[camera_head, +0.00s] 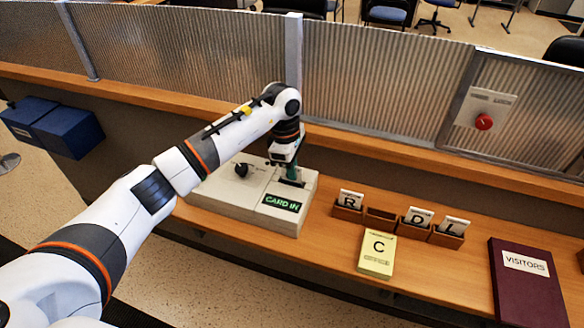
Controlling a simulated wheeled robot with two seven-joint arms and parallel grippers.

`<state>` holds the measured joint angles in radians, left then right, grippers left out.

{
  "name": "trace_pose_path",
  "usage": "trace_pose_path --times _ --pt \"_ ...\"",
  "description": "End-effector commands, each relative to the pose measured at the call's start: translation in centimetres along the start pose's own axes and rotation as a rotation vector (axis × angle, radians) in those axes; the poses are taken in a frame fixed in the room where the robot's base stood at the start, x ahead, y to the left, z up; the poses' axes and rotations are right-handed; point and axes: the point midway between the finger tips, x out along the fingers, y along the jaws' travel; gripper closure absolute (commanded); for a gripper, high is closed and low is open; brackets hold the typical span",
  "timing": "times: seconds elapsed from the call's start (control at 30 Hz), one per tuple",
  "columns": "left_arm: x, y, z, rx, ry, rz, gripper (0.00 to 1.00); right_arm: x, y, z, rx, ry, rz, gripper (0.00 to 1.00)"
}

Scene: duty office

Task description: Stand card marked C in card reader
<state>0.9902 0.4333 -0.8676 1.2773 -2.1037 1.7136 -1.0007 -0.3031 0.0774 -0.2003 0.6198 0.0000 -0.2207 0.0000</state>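The card reader (235,200) is a pale grey box on the wooden counter, with a black knob and a lit green display reading "CARD IN". A small green upright piece (291,173) stands at its slot, just under my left gripper (287,160); no letter shows on it, and it may be a card. The gripper's fingertips are too small and overlapped to tell whether they hold it. A yellow piece marked C (377,254) lies on the counter in front of the card holders. My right gripper is out of view.
Wooden holders carry white cards marked R (350,199), D (417,217) and L (453,226); the second holder (380,220) is empty. A maroon visitors book (527,285) lies at the right. A ribbed screen (385,75) with a red button (484,122) runs behind the counter.

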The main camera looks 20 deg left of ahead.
Motion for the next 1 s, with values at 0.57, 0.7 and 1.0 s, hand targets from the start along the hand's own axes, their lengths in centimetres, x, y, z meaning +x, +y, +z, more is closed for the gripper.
trace_pose_path --times 0.57,0.7,1.0 --pt "-0.1 0.0 0.0 0.0 0.0 0.0 0.7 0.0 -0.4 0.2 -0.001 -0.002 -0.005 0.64" --pt "-0.8 -0.1 0.0 0.0 0.001 -0.003 0.7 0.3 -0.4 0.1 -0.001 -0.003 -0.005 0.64" --pt "-6.5 -0.1 0.1 0.001 0.0 -0.006 0.7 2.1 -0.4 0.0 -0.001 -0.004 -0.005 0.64"
